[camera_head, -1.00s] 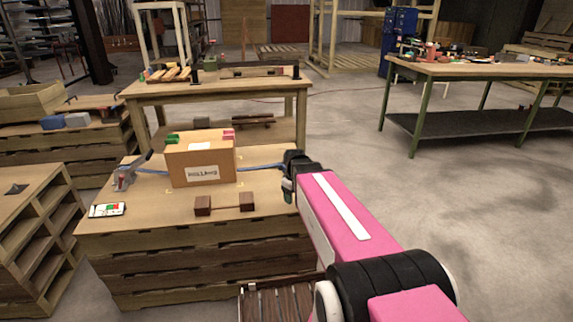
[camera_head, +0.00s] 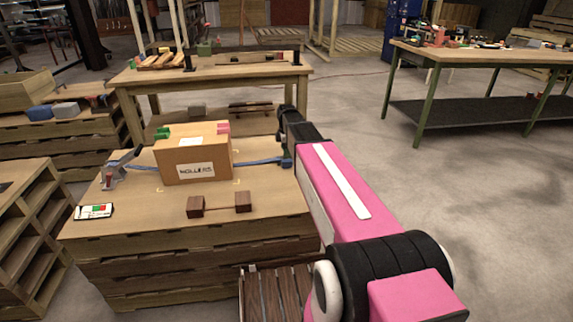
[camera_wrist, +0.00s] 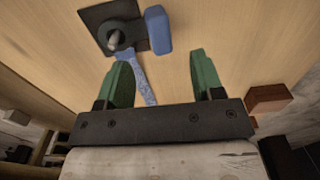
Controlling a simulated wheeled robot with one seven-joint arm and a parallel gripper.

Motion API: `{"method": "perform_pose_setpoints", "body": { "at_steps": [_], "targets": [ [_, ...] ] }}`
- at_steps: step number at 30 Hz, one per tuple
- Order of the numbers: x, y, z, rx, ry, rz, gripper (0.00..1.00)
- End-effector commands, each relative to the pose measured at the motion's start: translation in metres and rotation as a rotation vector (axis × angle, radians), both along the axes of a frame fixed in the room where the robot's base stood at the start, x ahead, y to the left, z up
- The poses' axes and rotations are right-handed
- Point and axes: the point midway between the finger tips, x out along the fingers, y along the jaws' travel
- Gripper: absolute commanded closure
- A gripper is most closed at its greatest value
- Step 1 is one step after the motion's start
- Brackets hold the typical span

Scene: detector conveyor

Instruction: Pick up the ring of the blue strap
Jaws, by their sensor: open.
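A blue strap (camera_head: 262,161) runs from behind the cardboard box (camera_head: 192,160) to the table's right side. In the wrist view the strap (camera_wrist: 137,78) leads to a dark round ring-like part (camera_wrist: 115,40) around a grey peg on a black square plate (camera_wrist: 98,14). A blue block-shaped piece (camera_wrist: 158,30) stands beside it. My gripper (camera_wrist: 158,62) is open and empty, its two green fingers apart. The ring-like part lies beyond the left finger's tip, and part of the strap is hidden behind that finger. In the head view my wrist hides the fingers.
Two brown blocks joined by a bar (camera_head: 219,206) lie at the front of the wooden table (camera_head: 140,228). A grey clamp-like device (camera_head: 113,175) and a phone-like screen (camera_head: 94,211) are at the left. Open floor (camera_head: 440,220) lies to the right.

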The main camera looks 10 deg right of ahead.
Motion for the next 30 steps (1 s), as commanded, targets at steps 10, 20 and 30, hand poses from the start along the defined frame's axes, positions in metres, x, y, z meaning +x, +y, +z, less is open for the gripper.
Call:
{"method": "perform_pose_setpoints", "body": {
  "at_steps": [10, 20, 30],
  "targets": [
    [0.001, -0.001, -0.027, 0.000, 0.001, -0.001, 0.39],
    [0.001, -0.002, -0.064, 0.000, 0.000, -0.002, 0.39],
    [0.001, -0.002, -0.064, 0.000, -0.001, -0.002, 0.81]
  ]
}}
